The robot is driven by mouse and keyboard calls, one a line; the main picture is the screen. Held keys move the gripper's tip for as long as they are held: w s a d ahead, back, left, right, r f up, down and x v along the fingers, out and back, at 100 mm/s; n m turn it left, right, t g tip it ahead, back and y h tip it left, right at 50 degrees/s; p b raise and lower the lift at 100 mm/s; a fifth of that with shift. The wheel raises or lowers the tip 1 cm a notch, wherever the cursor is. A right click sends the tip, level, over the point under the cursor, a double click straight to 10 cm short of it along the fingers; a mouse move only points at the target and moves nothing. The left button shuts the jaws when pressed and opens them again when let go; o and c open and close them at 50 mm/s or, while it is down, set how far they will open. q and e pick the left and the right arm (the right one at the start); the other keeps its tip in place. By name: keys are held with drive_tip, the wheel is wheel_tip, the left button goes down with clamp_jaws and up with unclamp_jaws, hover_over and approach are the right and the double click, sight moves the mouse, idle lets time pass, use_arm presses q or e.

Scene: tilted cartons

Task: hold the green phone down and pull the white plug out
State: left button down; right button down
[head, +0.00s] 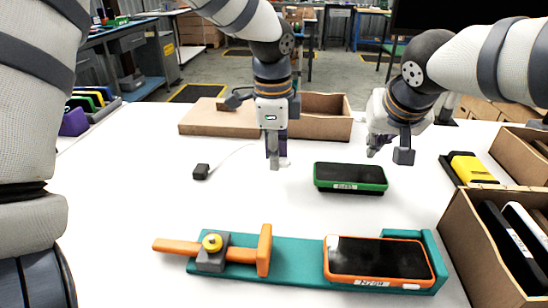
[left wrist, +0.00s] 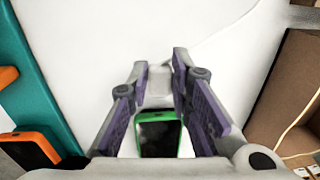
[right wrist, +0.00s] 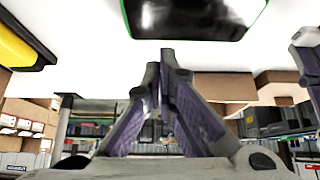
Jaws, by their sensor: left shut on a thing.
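The green phone (head: 350,177) lies flat, dark screen up, in the middle of the white table; it also shows in the left wrist view (left wrist: 159,138) and the right wrist view (right wrist: 190,18). My left gripper (head: 277,160) points down left of the phone, shut on the white plug (left wrist: 157,88). In the head view a gap of table shows between plug and phone. A thin white cable (head: 232,155) runs left from the plug. My right gripper (head: 373,150) looks shut and empty, just behind the phone and apart from it; its tips nearly meet in the right wrist view (right wrist: 160,62).
A small black block (head: 201,172) lies at the cable's other end. A teal fixture (head: 300,262) with an orange clamp (head: 264,250) and an orange phone (head: 378,260) is in front. Cartons (head: 480,245) stand at right, a yellow item (head: 470,168) beside them. An open carton (head: 320,115) lies behind.

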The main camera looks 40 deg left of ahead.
drive_tip(key=shift+r, duration=1.1)
drive_tip(key=shift+r, duration=0.15)
